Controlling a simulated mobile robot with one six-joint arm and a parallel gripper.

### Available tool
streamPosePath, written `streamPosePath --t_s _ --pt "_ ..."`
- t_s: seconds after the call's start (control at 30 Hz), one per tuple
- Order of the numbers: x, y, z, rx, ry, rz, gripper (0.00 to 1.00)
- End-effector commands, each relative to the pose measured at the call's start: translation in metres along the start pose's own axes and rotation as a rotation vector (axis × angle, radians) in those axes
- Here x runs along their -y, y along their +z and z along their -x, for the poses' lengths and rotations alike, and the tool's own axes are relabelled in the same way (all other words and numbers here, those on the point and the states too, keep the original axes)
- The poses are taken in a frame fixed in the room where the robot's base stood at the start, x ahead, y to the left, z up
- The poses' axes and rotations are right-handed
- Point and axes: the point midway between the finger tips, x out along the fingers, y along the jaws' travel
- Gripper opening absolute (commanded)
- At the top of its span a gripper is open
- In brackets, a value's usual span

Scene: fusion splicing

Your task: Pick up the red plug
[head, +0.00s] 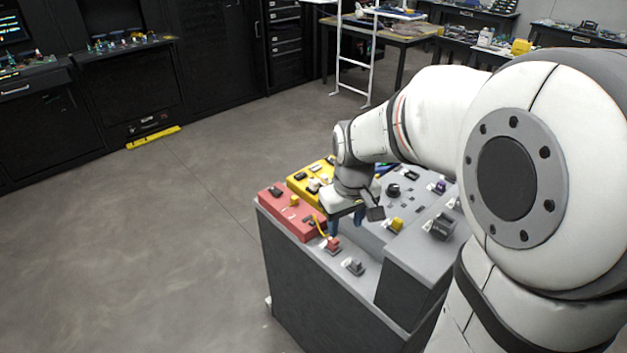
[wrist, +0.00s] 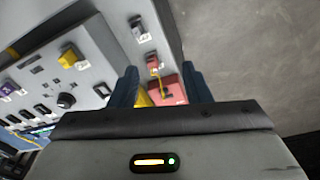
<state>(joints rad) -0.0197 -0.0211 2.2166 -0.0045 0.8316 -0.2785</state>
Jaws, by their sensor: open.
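The red plug (head: 333,243) sits on the grey console top near its front left edge, with a yellow cable by it. It also shows in the wrist view (wrist: 153,60), ahead of and between my fingers. My gripper (head: 346,222) points down over the console, just behind the red plug in the head view. Its blue fingers (wrist: 160,84) are apart, with nothing seen held between them. The gap between the fingertips and the plug is hard to judge.
A red block (head: 283,217) and a yellow block (head: 299,184) stand on the console (head: 315,262) at left. A grey plug (head: 354,266) is near the red plug. A yellow plug (head: 396,225) and black knob (head: 393,190) lie to the right. Open floor is left of the console.

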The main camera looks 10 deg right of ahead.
Motion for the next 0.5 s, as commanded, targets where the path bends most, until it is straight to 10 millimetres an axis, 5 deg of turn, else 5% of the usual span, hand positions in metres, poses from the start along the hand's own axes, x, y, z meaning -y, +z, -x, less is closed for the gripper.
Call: streamPosePath --t_s 0.2,0.5 --pt "-0.017 -0.055 -0.052 0.061 -0.025 0.147 0.44" --pt "-0.028 -0.092 -0.105 0.1 -0.048 0.271 0.44"
